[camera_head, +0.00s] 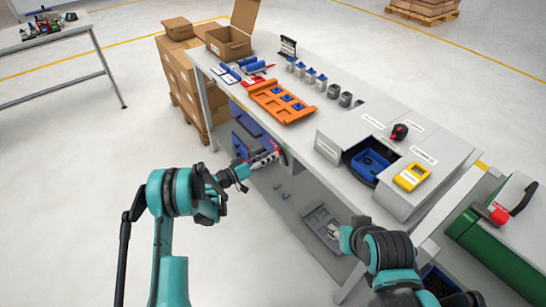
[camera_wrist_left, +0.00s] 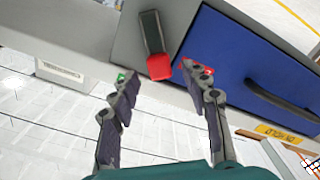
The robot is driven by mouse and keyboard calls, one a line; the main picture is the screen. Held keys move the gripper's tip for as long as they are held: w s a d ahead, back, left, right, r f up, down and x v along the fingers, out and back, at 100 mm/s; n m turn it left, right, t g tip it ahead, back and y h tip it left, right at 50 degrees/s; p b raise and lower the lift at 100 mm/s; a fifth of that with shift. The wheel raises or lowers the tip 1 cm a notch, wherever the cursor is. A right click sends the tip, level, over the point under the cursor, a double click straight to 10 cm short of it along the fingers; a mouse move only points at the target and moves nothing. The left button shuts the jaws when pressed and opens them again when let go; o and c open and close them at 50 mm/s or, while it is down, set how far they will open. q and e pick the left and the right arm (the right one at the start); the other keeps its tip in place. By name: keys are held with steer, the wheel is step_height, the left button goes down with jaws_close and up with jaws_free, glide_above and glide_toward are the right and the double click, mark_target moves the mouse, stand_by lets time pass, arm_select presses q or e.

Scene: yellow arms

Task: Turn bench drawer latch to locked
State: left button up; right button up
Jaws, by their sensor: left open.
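The drawer latch (camera_wrist_left: 153,45) is a dark grey lever with a red tip on a grey panel beside the blue drawer front (camera_wrist_left: 250,65), in the left wrist view. Its red tip points toward my wrist camera. My left gripper (camera_wrist_left: 154,72) is open, with one finger on each side of the red tip; I cannot tell whether either finger touches it. A green mark shows by the left fingertip and a red mark by the right one. In the head view my left gripper (camera_head: 266,159) is at the bench's front side. My right gripper (camera_head: 333,231) is low near the bench's right part; its fingers are unclear.
The bench top (camera_head: 325,122) holds an orange tray (camera_head: 270,105), several small containers, a blue bin (camera_head: 370,162) and a yellow item (camera_head: 411,176). A dark handle (camera_wrist_left: 283,102) sticks out from the drawer. Open floor lies left.

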arm_select(q)
steer(key=shift+x, duration=1.2)
steer(key=shift+c, duration=0.4)
jaws_close()
